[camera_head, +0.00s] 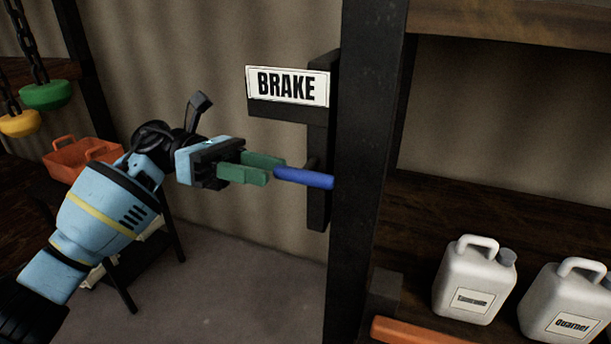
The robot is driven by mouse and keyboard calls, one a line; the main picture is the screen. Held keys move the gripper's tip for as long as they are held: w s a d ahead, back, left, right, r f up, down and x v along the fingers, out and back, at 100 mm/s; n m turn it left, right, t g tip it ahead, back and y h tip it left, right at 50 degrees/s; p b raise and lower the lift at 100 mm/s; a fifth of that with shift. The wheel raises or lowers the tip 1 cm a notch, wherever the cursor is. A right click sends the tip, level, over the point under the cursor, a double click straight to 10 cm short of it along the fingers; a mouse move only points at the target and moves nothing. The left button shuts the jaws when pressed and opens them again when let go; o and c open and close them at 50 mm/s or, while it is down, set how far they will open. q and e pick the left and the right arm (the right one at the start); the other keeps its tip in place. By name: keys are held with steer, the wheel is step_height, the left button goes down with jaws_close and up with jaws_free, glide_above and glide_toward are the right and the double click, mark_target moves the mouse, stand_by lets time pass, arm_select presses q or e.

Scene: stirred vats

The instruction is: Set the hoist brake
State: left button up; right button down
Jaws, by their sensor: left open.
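The brake lever shows as a blue handle (304,178) that sticks out to the left from a dark upright bracket (318,205) by the black post. A white sign reading BRAKE (288,86) is fixed above it. My left gripper (262,172), with green fingers, is open and points right at the handle. Its fingertips are at or very near the handle's left end; I cannot tell whether they touch it or reach around it. The base of the lever is partly hidden by the post. My right gripper is not in view.
A black post (362,170) stands just right of the handle. Two white jugs (473,281) (565,303) stand on a wooden shelf at the right. An orange crate (72,158) and hanging chains with a green weight (46,95) and a yellow weight (20,124) are at the left.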

mark_target(298, 169)
arm_select(q)
steer(key=p+x, duration=0.1)
steer(key=x, duration=0.5)
steer(key=shift+r+p, duration=0.2)
steer(key=shift+p, duration=0.15)
steer(key=shift+s+d+f, duration=0.15)
steer(key=shift+d+f, duration=0.05)
steer(key=shift+d, duration=0.35)
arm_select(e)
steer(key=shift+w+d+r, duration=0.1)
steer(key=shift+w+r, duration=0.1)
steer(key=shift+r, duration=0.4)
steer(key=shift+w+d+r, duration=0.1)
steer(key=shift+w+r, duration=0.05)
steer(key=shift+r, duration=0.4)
arm_select(q)
steer(key=c, duration=0.9)
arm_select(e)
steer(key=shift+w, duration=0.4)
